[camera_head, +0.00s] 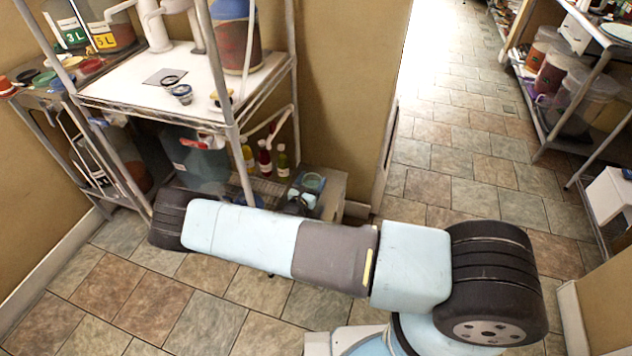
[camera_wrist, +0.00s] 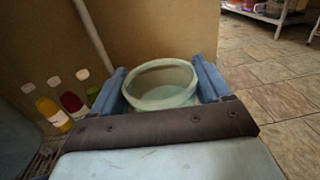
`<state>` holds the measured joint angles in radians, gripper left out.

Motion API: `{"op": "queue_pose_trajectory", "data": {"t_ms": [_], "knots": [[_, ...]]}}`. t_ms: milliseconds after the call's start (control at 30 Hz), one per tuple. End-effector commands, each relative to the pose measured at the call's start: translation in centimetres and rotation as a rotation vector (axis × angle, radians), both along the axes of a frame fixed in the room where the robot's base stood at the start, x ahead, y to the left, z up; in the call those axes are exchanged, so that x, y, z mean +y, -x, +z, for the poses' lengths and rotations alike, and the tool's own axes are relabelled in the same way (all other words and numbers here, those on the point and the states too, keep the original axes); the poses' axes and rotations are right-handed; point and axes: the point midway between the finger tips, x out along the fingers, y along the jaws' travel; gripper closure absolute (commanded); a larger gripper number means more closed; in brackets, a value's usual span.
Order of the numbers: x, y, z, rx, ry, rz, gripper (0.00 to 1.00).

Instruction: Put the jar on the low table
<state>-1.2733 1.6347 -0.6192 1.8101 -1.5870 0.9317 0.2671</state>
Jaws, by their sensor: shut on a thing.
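The jar (camera_wrist: 162,98) is pale green with a round open mouth. In the wrist view it sits upright between the two blue fingers of my gripper (camera_wrist: 163,80), which is shut on it. Its lower part is hidden by my gripper's dark front edge. In the head view the jar's round mouth (camera_head: 313,182) shows small beyond my arm, near the lower end of the metal rack. My gripper's blue fingers (camera_head: 302,197) show beside it, partly hidden by my arm. I cannot tell for certain which surface is the low table.
A brown wall panel (camera_head: 345,80) is behind. Tiled floor (camera_head: 460,130) is open at the right.

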Motion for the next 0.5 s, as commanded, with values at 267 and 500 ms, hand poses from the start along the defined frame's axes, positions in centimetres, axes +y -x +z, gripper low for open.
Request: {"op": "queue_pose_trajectory", "data": {"t_ms": [267,500], "knots": [[0.05,-0.02,-0.05,-0.001,0.0,0.0,0.73],[0.08,0.0,-0.07,0.0,-0.001,0.001,0.01]]}}
